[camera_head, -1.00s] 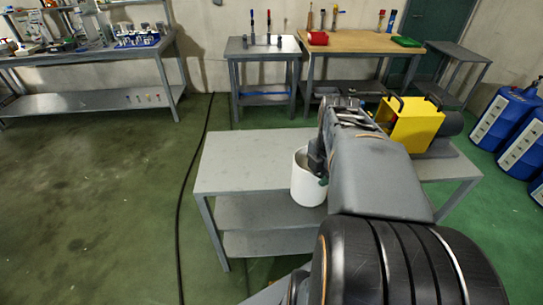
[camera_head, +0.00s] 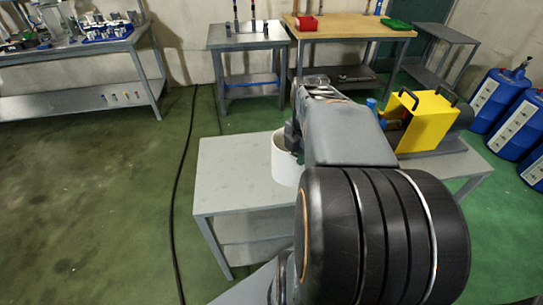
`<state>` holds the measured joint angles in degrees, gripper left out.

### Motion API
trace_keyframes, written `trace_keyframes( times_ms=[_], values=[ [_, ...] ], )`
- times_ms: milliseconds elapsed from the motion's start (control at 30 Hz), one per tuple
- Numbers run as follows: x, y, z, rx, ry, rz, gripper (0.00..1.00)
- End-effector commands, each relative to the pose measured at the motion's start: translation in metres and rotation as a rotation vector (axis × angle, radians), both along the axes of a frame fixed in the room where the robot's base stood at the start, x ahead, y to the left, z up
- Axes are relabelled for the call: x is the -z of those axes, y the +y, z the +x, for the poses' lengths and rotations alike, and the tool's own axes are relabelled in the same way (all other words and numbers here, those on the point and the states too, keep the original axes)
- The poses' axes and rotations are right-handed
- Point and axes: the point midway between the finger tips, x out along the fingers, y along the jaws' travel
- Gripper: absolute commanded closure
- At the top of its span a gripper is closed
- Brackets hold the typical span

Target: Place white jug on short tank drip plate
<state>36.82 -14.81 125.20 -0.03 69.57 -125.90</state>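The white jug (camera_head: 284,166) hangs upright in front of my arm, seen over the grey metal table's top. My gripper (camera_head: 294,142) is at the jug's right side near its rim and appears shut on it. The fingertips are small and partly hidden by my arm. The jug's lower right part is hidden behind my arm. I cannot tell whether its base touches the table. I cannot make out the short tank or its drip plate.
The grey table (camera_head: 232,182) is bare left of the jug. A yellow machine (camera_head: 424,122) stands on its right end. Blue drums (camera_head: 497,98) stand at the far right. Benches line the back wall. A black cable (camera_head: 178,190) crosses the open green floor at left.

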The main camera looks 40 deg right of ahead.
Motion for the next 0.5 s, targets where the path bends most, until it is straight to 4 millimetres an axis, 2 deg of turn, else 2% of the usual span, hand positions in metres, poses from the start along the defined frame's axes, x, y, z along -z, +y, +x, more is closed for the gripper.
trace_keyframes(
  times_ms=[300, 500],
  values=[
    [0.037, -0.006, 0.077, 0.001, 0.006, 0.004, 1.00],
    [0.069, -0.008, 0.102, 0.001, 0.003, 0.002, 1.00]
  ],
)
